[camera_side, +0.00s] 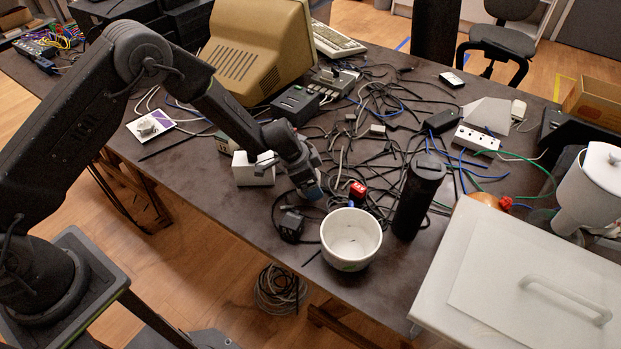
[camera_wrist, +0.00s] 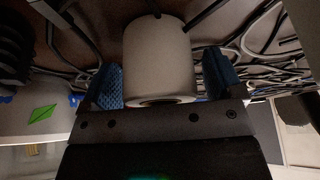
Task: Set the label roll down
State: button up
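A plain white cylinder, which I take for the label roll (camera_wrist: 158,60), shows in the wrist view. It sits between the blue fingers of my gripper (camera_wrist: 164,84), its round end with a dark hole turned toward the palm. The left finger looks close against its side; a narrow gap seems to show by the right finger, so I cannot tell whether it is gripped. In the side view my gripper (camera_side: 311,189) is low over the dark table (camera_side: 215,205), left of the white bowl. I cannot make out the roll there; the gripper seems to hide it.
The white bowl (camera_side: 351,241) stands near the front edge, with a black cylinder (camera_side: 417,198) to its right. Tangled cables (camera_side: 385,150) cover the middle. Bare tabletop lies front left.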

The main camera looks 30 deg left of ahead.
jog(key=s+a+r+n, duration=0.15)
jog(key=s+r, duration=0.25)
jog(key=r, duration=0.7)
jog(key=s+a+r, duration=0.3)
jog(key=s+r, duration=0.1)
jog(key=r, duration=0.6)
jog(key=s+a+r+n+y, duration=0.1)
jog(key=s+r, duration=0.3)
jog(key=s, duration=0.4)
jog(key=s+a+r+n+t+y, duration=0.1)
jog(key=s+a+r+n, duration=0.2)
jog(key=s, duration=0.5)
jog(key=s+a+r+n+t+y, duration=0.1)
jog(key=s+a+r+n, duration=0.2)
jog(key=s+r, duration=0.2)
jog(key=s, duration=0.3)
